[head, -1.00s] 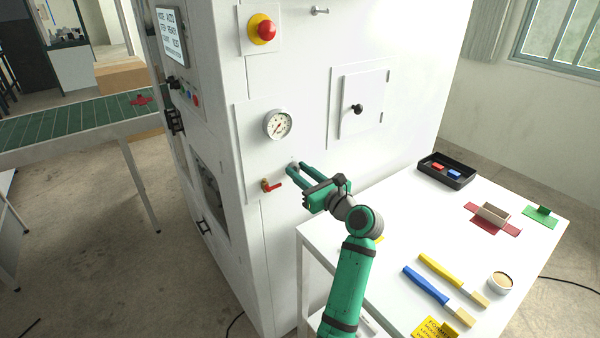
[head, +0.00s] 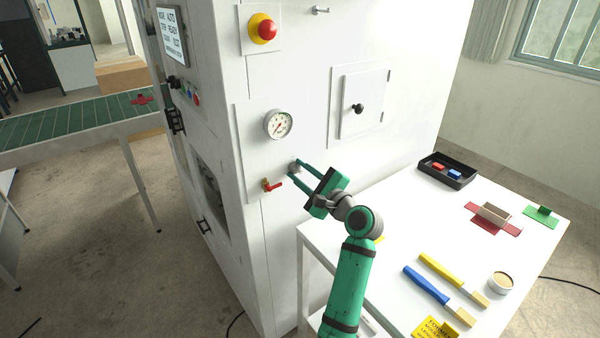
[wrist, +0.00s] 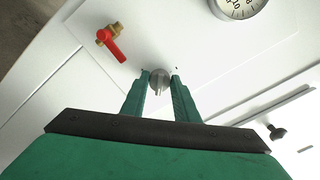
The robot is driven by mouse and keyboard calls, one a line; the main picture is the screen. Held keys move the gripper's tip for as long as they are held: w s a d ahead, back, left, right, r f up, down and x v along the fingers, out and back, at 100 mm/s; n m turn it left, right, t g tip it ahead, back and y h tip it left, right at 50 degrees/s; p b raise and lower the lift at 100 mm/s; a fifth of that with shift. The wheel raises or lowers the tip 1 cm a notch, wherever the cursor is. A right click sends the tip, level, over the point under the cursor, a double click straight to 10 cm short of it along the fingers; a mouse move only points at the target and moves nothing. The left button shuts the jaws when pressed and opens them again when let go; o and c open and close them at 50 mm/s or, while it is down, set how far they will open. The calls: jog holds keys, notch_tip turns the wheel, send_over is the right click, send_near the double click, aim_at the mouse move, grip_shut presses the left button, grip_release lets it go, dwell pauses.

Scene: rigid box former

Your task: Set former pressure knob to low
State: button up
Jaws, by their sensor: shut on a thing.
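The pressure knob (wrist: 160,79) is a small round grey knob with a raised grip bar, on the machine's white side panel. In the head view the knob (head: 294,167) is partly hidden by the fingertips, below the dial gauge (head: 278,124). My gripper (head: 294,168) reaches in from the right with its green fingers on both sides of the knob. In the wrist view my gripper (wrist: 160,77) has a fingertip at the knob's left and right, shut on it. The setting that the knob points to cannot be read.
A red-handled brass valve (head: 272,184) sits just left of and below the knob; it also shows in the wrist view (wrist: 112,42). A red emergency button (head: 266,29) is above. The white table (head: 390,240) with tools and a black tray (head: 446,172) stands at right.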

jog(key=n, duration=2.6)
jog(key=shift+d+f, duration=0.1)
jog(key=shift+f, duration=0.3)
jog(key=shift+n, duration=0.4)
jog(key=o, duration=1)
jog(key=shift+o, duration=0.2)
jog(key=shift+r, duration=0.1)
jog(key=shift+d, duration=0.1)
jog(key=v, duration=1)
jog(key=shift+s+d, duration=0.15)
jog(key=shift+s, duration=0.15)
